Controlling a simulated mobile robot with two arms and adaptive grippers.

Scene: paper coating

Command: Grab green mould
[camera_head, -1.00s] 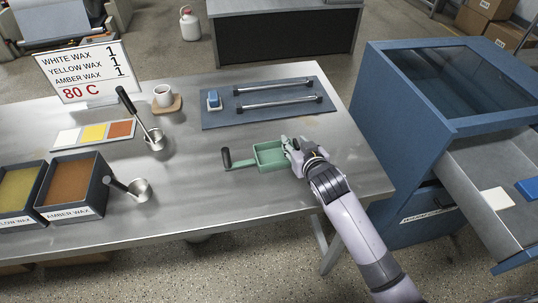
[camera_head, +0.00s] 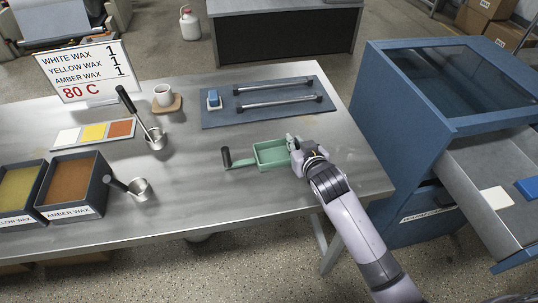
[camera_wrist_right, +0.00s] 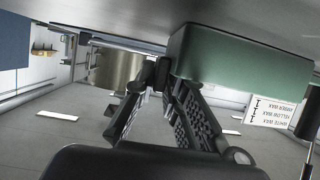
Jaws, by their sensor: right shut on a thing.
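The green mould (camera_head: 271,153) is a shallow rectangular tray with a dark-handled arm at its left. It sits on the metal table near the front right edge. My right gripper (camera_head: 297,148) is at the mould's right end, shut on it. In the right wrist view the mould (camera_wrist_right: 230,60) fills the upper right, with the fingers (camera_wrist_right: 168,78) at its near end. My left gripper is not in view.
The metal table (camera_head: 205,185) is clear around the mould. Behind it lies a blue-grey mat (camera_head: 265,112) with two metal rods. Wax bins (camera_head: 78,187) and ladles (camera_head: 140,188) stand at the left. A blue cabinet (camera_head: 400,130) with an open drawer (camera_head: 470,205) stands at the right.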

